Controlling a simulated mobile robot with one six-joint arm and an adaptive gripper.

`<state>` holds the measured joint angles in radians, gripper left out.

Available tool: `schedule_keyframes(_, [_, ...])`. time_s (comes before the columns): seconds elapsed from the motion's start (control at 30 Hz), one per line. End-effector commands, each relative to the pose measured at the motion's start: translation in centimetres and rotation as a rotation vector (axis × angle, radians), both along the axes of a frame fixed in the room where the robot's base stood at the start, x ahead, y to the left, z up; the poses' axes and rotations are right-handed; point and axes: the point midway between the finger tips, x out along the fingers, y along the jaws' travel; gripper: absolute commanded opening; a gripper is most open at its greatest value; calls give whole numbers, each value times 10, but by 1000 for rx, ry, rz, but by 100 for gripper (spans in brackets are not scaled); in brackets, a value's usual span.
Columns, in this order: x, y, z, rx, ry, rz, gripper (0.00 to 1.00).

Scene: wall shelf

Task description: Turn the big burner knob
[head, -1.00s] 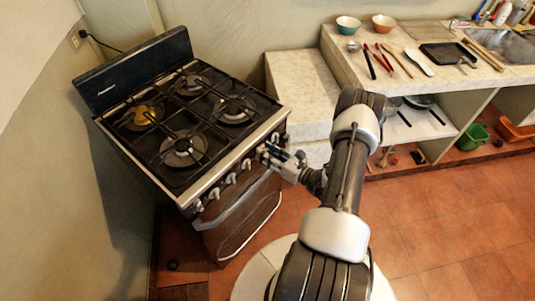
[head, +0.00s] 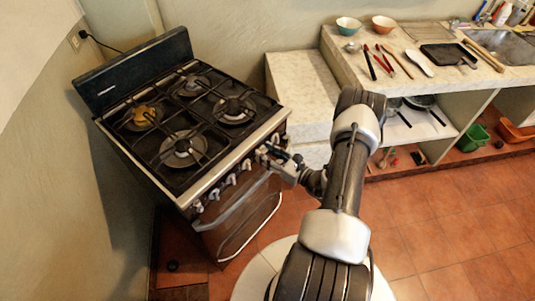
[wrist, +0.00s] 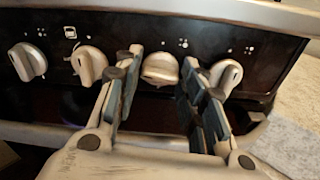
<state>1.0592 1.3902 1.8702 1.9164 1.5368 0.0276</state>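The stove (head: 215,170) has a row of pale knobs along its dark front panel. My gripper (head: 268,153) is at the right end of this row in the head view. In the wrist view, my gripper (wrist: 162,66) is open, with one finger on each side of a pale knob (wrist: 160,69). Narrow gaps seem to show between the fingertips and this knob. Another knob (wrist: 89,65) is left of the fingers, and one more (wrist: 225,76) is right, partly behind the right finger. A further knob (wrist: 28,62) is at far left. I cannot tell which is the big one.
The oven door handle (head: 230,207) runs below the knobs. A stone counter (head: 303,85) stands close to the stove's right side. Utensils and two bowls (head: 348,24) lie on the worktop further right. The tiled floor (head: 450,215) at right is clear.

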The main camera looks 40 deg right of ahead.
Motion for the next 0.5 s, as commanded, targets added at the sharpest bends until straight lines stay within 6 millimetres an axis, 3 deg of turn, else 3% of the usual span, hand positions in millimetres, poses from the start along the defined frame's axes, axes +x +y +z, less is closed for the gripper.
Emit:
schedule_keyframes(0.2, [0,0,0,0,0,0,53])
schedule_keyframes(0.5, [-1,-1,0,1,0,-1,53])
